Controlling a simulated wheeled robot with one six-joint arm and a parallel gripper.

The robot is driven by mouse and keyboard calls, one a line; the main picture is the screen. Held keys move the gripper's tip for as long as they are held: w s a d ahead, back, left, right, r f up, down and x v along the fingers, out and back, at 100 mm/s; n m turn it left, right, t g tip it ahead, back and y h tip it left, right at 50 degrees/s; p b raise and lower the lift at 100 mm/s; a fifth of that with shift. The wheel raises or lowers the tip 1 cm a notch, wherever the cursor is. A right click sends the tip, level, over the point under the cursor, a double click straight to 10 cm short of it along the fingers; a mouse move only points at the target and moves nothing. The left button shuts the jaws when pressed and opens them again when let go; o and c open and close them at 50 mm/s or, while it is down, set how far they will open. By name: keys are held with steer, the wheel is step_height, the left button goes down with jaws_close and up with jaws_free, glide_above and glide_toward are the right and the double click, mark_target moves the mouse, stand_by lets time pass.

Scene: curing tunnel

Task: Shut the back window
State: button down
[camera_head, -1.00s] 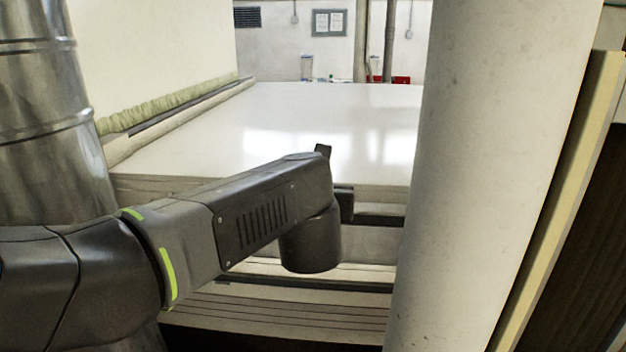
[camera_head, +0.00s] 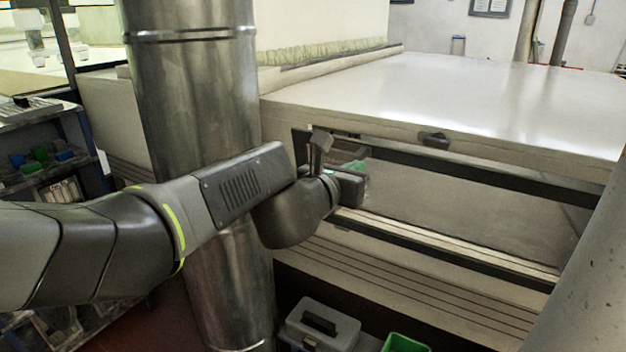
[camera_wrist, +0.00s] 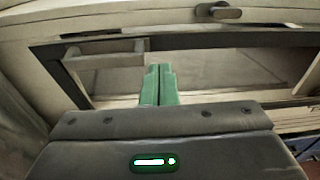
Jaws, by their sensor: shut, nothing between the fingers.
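A long window with a dark frame (camera_head: 460,178) and a greyish pane (camera_head: 455,218) is set in the pale side of the tunnel in the head view. The frame also shows in the wrist view (camera_wrist: 52,66), with a pale bar-shaped handle (camera_wrist: 104,60) near its left end. A dark latch (camera_head: 433,139) sits above the frame, also seen in the wrist view (camera_wrist: 212,12). My gripper (camera_head: 354,167) is in front of the window's left part. Its green fingers (camera_wrist: 159,82) are together and empty, just right of the handle. I cannot tell whether they touch anything.
A metal duct (camera_head: 195,120) stands behind my arm, and a pale column (camera_head: 590,270) stands at the right. Below the window are a grey lidded box (camera_head: 322,326) and a green bin (camera_head: 404,343). A shelf with small bins (camera_head: 45,150) is at the left.

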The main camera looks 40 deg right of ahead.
steer(key=w+a+f+t+h+b, duration=0.1)
steer(key=w+a+f+b, duration=0.15)
steer(key=a, duration=0.25)
steer(key=w+a+f+t+h+b, duration=0.1)
steer(key=w+a+f+h+b, duration=0.1)
steer(key=w+a+b, duration=0.3)
steer(key=p, duration=0.5)
glide_toward(339, 138)
steer(key=shift+w+d+f, duration=0.1)
steer(key=shift+w+d, duration=0.05)
steer(key=shift+d, duration=0.45)
steer(key=shift+w+d+f, duration=0.1)
steer(key=shift+w+d, duration=0.1)
steer(key=shift+d, duration=0.4)
steer(key=shift+d+r, duration=0.25)
steer(key=d+p, duration=0.1)
steer(key=d+r+y+p, duration=0.1)
steer(key=p, duration=0.1)
steer(key=w+d+y+p, duration=0.1)
steer(key=shift+d+r+g+p, duration=0.3)
steer(key=shift+r+g+p, duration=0.05)
steer(key=shift+g, duration=0.05)
steer(key=shift+w+d+p, duration=0.2)
steer(key=shift+d+p, duration=0.25)
steer(key=shift+p, duration=0.15)
steer(key=shift+r, duration=0.1)
steer(key=shift+r, duration=0.1)
